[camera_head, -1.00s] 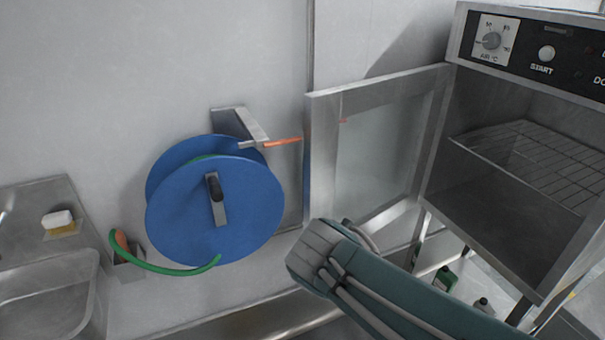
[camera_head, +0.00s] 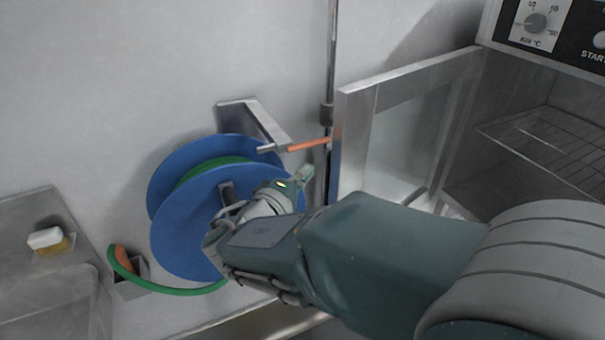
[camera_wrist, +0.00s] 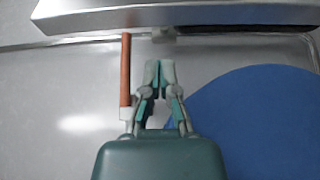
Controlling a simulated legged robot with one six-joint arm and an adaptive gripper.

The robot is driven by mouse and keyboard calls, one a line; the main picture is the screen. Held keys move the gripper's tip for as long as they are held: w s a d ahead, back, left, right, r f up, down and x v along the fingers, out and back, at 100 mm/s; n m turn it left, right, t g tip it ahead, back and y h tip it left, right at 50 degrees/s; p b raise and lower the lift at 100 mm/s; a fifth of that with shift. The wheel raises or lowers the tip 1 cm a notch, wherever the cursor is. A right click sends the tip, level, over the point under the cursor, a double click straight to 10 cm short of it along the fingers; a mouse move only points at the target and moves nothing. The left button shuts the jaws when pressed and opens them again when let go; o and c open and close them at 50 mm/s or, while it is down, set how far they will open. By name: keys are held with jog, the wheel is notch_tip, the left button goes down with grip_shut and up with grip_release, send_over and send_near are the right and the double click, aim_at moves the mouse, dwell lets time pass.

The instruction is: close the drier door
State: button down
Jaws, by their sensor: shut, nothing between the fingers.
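The drier (camera_head: 500,98) stands at the right of the head view, with its chamber open and a wire rack (camera_head: 545,140) inside. Its door (camera_head: 350,125), a metal frame with a glass pane, is swung wide open to the left, near the wall. My gripper (camera_head: 305,175) is shut and empty, just left of the door's free edge and in front of the blue reel. In the wrist view my gripper's fingertips (camera_wrist: 159,64) are together. A metal bar (camera_wrist: 170,16) lies beyond them, apart from them, and looks like the door's edge. My arm hides the door's lower part.
A blue hose reel (camera_head: 185,225) with a green hose hangs on the wall behind my gripper. An orange-ended rod (camera_head: 308,145) sticks out close to the door edge and shows beside my fingers in the wrist view (camera_wrist: 126,75). A sink (camera_head: 50,300) is at lower left.

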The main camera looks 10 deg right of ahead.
jog(key=x, duration=0.6)
jog(key=shift+a, duration=0.15)
